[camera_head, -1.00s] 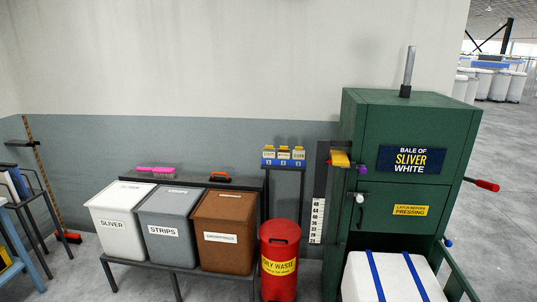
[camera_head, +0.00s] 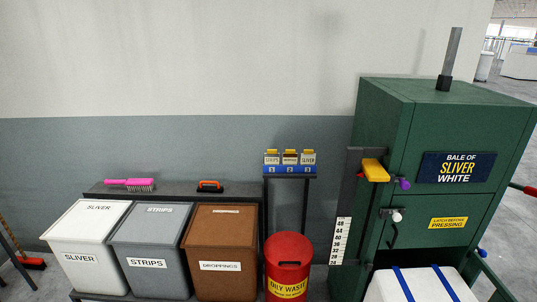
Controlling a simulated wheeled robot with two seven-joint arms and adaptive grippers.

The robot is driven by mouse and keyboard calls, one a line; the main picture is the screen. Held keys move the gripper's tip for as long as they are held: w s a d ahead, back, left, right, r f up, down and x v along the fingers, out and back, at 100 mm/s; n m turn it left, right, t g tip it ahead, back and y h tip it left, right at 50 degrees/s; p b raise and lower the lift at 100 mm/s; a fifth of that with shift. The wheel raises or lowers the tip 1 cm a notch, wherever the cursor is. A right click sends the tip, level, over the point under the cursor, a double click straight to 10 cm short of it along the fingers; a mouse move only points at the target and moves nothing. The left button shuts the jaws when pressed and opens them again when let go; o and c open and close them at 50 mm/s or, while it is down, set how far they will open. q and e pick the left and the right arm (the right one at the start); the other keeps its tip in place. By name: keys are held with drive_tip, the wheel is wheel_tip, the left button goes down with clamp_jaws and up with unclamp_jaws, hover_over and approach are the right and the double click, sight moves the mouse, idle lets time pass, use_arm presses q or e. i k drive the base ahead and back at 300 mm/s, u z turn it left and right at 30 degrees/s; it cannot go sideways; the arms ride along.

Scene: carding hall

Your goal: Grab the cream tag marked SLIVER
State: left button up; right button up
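The cream tag marked SLIVER (camera_head: 308,159) stands at the right end of a row of three tags. A tag that reads STRIPS (camera_head: 272,159) is at the left of the row, and another tag (camera_head: 290,159) is in the middle, its word too small to read surely. The tags sit in a blue holder (camera_head: 290,170) with numbered slots, on a dark stand against the wall. Each tag has a yellow top. Neither of my grippers shows in this view.
A red waste bin (camera_head: 288,262) stands below the holder. White (camera_head: 85,240), grey (camera_head: 150,245) and brown (camera_head: 217,245) bins stand to its left. The green baling press (camera_head: 440,150) stands close on the right, with a yellow handle (camera_head: 375,170) sticking out.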

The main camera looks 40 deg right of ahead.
sight(308, 159)
drive_tip(key=z, duration=0.1)
drive_tip(key=i, duration=1.1)
drive_tip(key=z, duration=0.95)
drive_tip(key=i, duration=0.85)
drive_tip(key=z, duration=0.7)
